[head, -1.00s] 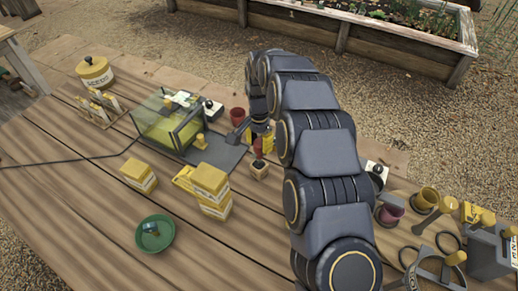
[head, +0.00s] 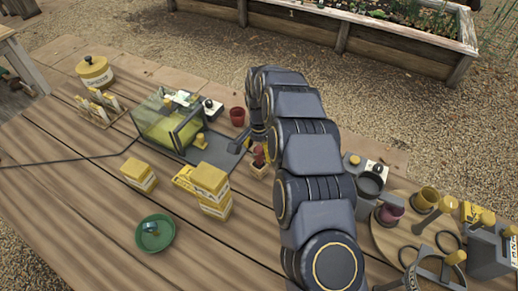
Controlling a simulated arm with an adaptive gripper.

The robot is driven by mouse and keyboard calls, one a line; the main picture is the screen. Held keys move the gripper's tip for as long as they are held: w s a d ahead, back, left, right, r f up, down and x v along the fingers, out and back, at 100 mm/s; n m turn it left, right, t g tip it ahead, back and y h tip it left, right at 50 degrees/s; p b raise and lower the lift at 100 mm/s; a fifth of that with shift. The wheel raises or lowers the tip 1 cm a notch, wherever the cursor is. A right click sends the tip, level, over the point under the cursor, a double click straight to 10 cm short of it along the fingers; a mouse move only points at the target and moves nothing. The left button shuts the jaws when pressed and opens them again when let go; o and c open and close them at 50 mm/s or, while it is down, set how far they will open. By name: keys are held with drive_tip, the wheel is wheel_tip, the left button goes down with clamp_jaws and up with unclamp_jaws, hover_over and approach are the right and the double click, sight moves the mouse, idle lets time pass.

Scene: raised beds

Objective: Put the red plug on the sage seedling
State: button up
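A small red piece (head: 259,154), which looks like the red plug, shows at a small pale wooden block (head: 258,171) in the middle of the table. It is partly covered by my arm, and I cannot tell whether it rests on the block or is held. My gripper (head: 247,142) is just behind and left of the red piece, mostly hidden by my own arm; its fingers are too small to read. No plant that I can surely name as the sage seedling shows on the table.
A glass case (head: 160,130) with a grey base stands left of the gripper. A dark red pot (head: 237,116) is behind. Yellow boxes (head: 211,185) and a green dish (head: 155,233) lie in front. A round wooden board (head: 390,240) with cups and tools is at the right.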

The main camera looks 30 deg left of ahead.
sight(261, 150)
wheel_tip(261, 150, up, 12)
drive_tip(key=shift+r, duration=0.2)
idle(0.4)
drive_tip(key=s+d+r+n, duration=0.1)
drive_tip(key=s+d+r, duration=0.35)
drive_tip(key=d, duration=0.55)
drive_tip(key=s+d+r+n, duration=0.1)
drive_tip(key=s+d+r, duration=0.3)
drive_tip(key=d, duration=0.6)
drive_tip(key=s+d+g, duration=0.1)
drive_tip(key=s+d, duration=0.6)
drive_tip(key=s, duration=0.3)
drive_tip(key=s+d, duration=0.7)
drive_tip(key=s, duration=0.3)
drive_tip(key=shift+n+g, duration=0.3)
drive_tip(key=shift+g, duration=0.1)
